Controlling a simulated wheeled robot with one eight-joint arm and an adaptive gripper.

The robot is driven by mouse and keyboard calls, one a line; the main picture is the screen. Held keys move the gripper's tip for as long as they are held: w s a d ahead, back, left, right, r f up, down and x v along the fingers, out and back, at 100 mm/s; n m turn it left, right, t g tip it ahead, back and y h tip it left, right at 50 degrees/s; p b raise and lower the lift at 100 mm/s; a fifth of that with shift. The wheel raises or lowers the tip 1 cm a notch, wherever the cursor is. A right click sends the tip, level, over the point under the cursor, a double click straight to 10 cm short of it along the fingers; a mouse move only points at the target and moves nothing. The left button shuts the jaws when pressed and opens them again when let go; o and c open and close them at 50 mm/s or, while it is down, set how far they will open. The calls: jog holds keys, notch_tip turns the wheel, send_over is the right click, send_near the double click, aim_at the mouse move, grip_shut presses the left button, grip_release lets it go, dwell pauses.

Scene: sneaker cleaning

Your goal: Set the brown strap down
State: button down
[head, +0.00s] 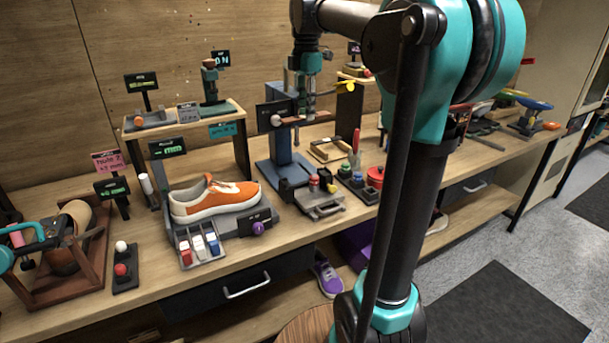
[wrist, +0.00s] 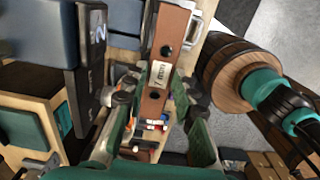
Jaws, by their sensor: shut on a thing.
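My gripper (wrist: 158,92) has its two fingers on either side of a brown strap (wrist: 176,28) in the wrist view. It is shut on the strap, which is long, flat and has dark round holes. A pale label (wrist: 160,74) with small writing lies across the strap between the fingertips. In the head view my gripper (head: 308,95) hangs over the back half of the bench, by a blue stand (head: 280,168).
An orange sneaker (head: 230,194) sits on a grey stand, with a tray of small bottles (head: 200,248) before it. A grey clamp box (head: 319,200), a red pot (head: 375,177) and a small wooden frame (head: 331,149) crowd the bench. A purple sneaker (head: 327,277) is on the lower shelf.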

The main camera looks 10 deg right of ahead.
notch_tip(320, 180, down, 20)
jog(key=shift+r, duration=0.15)
dwell(0.6)
jog(key=c, duration=1.2)
grip_release()
jog(key=shift+f, duration=0.2)
jog(key=r, duration=1.7)
jog(key=shift+s+a+r, duration=0.1)
jog(key=shift+s+r, duration=0.05)
jog(key=shift+s, duration=0.05)
